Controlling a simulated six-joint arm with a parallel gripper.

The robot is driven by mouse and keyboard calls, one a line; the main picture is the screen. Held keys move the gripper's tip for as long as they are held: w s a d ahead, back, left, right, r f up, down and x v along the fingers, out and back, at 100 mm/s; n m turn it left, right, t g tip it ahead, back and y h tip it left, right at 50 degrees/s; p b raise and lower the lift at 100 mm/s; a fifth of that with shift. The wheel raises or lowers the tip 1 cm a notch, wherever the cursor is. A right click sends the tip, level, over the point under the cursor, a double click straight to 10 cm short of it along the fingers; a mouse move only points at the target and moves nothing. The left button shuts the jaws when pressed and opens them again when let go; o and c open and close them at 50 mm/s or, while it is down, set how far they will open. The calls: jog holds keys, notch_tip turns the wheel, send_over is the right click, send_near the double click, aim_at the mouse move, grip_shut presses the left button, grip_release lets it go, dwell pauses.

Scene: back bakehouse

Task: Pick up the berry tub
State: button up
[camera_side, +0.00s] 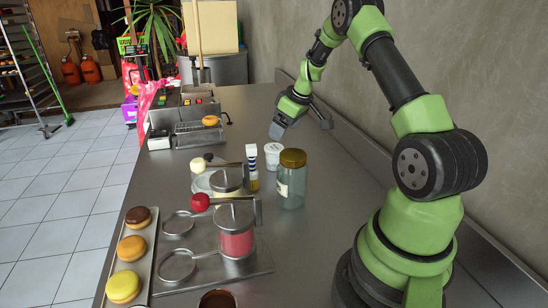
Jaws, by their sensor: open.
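A small white tub (274,155) stands upright on the steel counter, beyond the glass jar. It looks like the berry tub, but its label is too small to read. My gripper (301,127) is open and empty, its two grey fingers spread apart. In the picture it is just above and right of the white tub, apart from it. The tub's lower right edge is close to or partly hidden by the jar's lid.
A glass jar (291,182) with a brown-gold lid and a small blue-and-white bottle (252,160) stand close to the tub. Lidded pots, including a red-filled one (236,240), stand nearer. A doughnut tray (143,277) lies at left.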

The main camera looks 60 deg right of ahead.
aim_at(274, 147)
jog(key=x, duration=0.8)
jog(key=shift+w+d+f, duration=0.1)
jog(key=shift+w, duration=0.15)
jog(key=c, duration=0.9)
